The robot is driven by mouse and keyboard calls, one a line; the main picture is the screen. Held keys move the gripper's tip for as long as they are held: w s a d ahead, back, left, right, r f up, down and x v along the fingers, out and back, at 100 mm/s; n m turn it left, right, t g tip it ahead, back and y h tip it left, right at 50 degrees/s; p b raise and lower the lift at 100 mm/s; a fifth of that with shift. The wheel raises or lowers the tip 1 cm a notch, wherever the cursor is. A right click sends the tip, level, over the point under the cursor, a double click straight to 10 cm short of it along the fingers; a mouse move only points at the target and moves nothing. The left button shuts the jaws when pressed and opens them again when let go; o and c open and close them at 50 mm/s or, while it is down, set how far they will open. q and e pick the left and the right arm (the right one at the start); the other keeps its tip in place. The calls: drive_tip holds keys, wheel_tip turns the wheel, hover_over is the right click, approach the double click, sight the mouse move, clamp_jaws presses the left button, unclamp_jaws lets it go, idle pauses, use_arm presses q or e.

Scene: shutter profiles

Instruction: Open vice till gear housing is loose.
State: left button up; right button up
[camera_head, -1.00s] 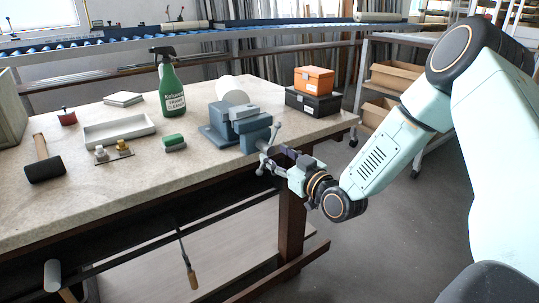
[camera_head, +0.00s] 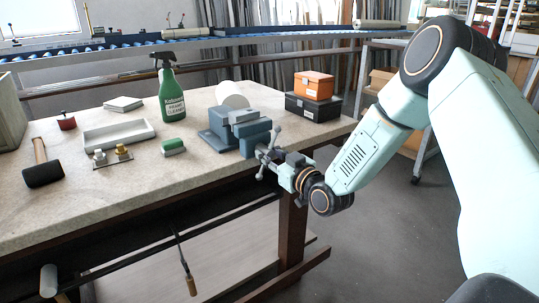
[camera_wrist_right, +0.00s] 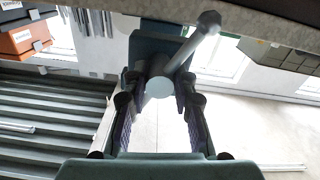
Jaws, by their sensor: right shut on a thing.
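The blue-grey vice (camera_head: 222,138) is fixed at the right front corner of the workbench (camera_head: 130,190). A lighter grey block (camera_head: 241,116) sits at its jaws; I cannot tell whether this is the gear housing or how tightly it is held. The vice handle (camera_head: 277,135) is a grey bar with knobbed ends, standing steeply tilted across the spindle. My right gripper (camera_wrist_right: 160,95) is shut on the handle's hub, fingers on both sides; the bar shows slanting up right in the wrist view (camera_wrist_right: 207,27). My left gripper is out of view.
A green spray bottle (camera_head: 171,98), a grey tray (camera_head: 118,134), a green-topped brush (camera_head: 173,147) and a mallet (camera_head: 43,172) lie left of the vice. Orange (camera_head: 314,86) and black (camera_head: 313,107) boxes stand to its right. The floor beside the bench is clear.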

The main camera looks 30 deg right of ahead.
clamp_jaws()
drive_tip(key=shift+r+n+p, duration=0.15)
drive_tip(key=shift+n+p, duration=1.55)
drive_tip(key=shift+n, duration=0.4)
drive_tip(key=o, duration=0.6)
unclamp_jaws()
